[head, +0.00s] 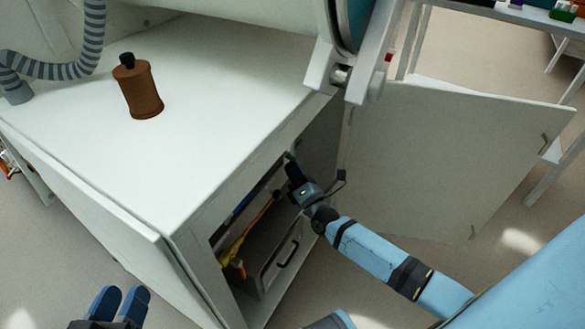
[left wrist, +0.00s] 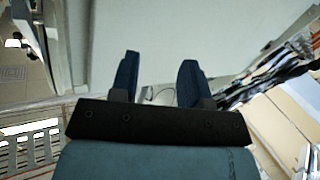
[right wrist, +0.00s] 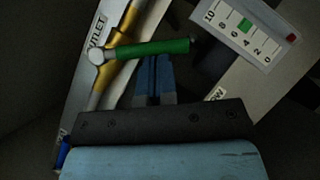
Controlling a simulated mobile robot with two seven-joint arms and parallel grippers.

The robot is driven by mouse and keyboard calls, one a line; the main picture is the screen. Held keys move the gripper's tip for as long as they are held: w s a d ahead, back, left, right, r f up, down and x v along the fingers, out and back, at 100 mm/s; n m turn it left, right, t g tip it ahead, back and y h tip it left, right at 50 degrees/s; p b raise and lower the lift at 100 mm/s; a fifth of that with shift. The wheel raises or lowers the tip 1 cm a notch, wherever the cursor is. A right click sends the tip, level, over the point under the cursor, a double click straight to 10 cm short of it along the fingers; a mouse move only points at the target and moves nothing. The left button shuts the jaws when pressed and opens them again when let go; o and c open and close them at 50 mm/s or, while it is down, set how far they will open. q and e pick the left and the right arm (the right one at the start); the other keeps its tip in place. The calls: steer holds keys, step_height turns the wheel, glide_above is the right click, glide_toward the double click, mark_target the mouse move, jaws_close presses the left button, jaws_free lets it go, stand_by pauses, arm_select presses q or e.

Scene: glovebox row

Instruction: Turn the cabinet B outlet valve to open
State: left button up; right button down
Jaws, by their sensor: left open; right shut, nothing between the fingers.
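The valve's green lever handle (right wrist: 155,48) shows in the right wrist view, with a round pale hub at its left end on a brass pipe (right wrist: 122,48). The lever lies crosswise to the pipe. A plate beside it reads "OUTLET" (right wrist: 97,32). My right gripper (right wrist: 155,62) is shut and empty, its fingertips at the lever's lower side; I cannot tell whether they touch. In the head view my right gripper (head: 291,166) is inside the open cabinet (head: 205,262) under the worktop. My left gripper (head: 119,300) is open and empty, left of the cabinet; it also shows in the left wrist view (left wrist: 160,75).
A gauge with a 0–10 scale (right wrist: 236,32) is right of the lever. The open cabinet door (head: 440,150) stands right of my right arm. A brown bottle (head: 138,88) stands on the worktop (head: 220,75).

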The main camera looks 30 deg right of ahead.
arm_select(q)
step_height(320, 180, up, 5)
steer(key=t+p, duration=0.2)
steer(key=p, duration=0.1)
step_height(320, 180, down, 5)
steer(key=g+b, duration=0.2)
steer(key=b, duration=0.1)
steer(key=shift+w+b, duration=0.1)
steer(key=shift+b, duration=0.2)
arm_select(e)
steer(key=d+r+n+y, duration=0.1)
steer(key=n+y, duration=0.2)
steer(key=n, duration=0.2)
steer(key=w+d+r+n+y, duration=0.1)
steer(key=n+y, duration=0.2)
steer(key=n, duration=0.1)
steer(key=w+d+r+n+y, duration=0.1)
steer(key=n+y, duration=0.3)
steer(key=n, duration=0.1)
steer(key=shift+w+d+r+n, duration=0.15)
steer(key=shift+d+r+n, duration=0.15)
steer(key=shift+d+r, duration=0.1)
arm_select(q)
steer(key=shift+f, duration=0.1)
arm_select(e)
steer(key=shift+d, duration=0.1)
